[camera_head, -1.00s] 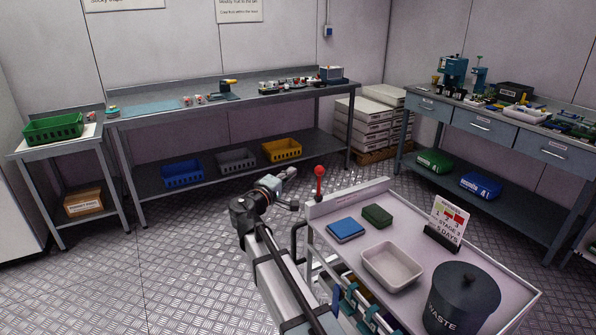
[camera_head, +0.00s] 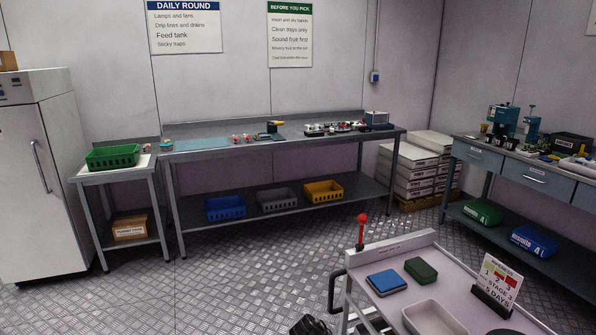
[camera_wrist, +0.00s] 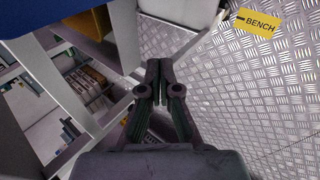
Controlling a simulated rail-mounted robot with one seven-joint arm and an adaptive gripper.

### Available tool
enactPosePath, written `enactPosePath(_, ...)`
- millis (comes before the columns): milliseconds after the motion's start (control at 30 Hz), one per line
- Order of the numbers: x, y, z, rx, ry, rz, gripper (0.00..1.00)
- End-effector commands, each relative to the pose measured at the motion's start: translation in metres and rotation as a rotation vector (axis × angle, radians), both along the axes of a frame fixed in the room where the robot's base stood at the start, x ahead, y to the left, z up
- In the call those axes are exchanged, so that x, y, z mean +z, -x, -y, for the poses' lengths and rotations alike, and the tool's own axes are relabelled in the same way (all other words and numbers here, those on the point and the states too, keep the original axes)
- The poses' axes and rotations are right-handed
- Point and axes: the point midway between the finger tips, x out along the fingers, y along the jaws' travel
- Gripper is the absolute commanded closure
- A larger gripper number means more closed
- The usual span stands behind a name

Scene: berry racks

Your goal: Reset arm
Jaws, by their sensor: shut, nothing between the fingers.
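My gripper (camera_wrist: 158,68) is in the middle of the wrist view, with its two dark fingers together and nothing between them. It points past pale panels toward the metal floor and touches nothing that I can make out. In the head view only a dark piece of my arm shows at the bottom edge, left of the cart (camera_head: 388,246); the fingers cannot be made out there.
The cart holds a blue box (camera_head: 386,282), a green box (camera_head: 420,270) and a pale tray (camera_head: 432,318). In the wrist view, pale panels and shelves lie left; patterned floor (camera_wrist: 240,100) with a yellow BENCH label (camera_wrist: 258,23) lies right. Floor before the long bench (camera_head: 290,140) is clear.

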Motion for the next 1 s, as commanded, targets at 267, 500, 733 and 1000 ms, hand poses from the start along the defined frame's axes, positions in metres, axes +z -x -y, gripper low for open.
enactPosePath(267,-0.114,0.139,0.017,-0.178,-0.223,-0.297,1.00)
enactPosePath(500,-0.170,0.257,0.021,-0.349,-0.380,-0.511,1.00)
enactPosePath(733,-0.195,0.362,0.022,-0.510,-0.477,-0.676,1.00)
enactPosePath(1000,-0.206,0.434,0.033,-0.606,-0.480,-0.780,1.00)
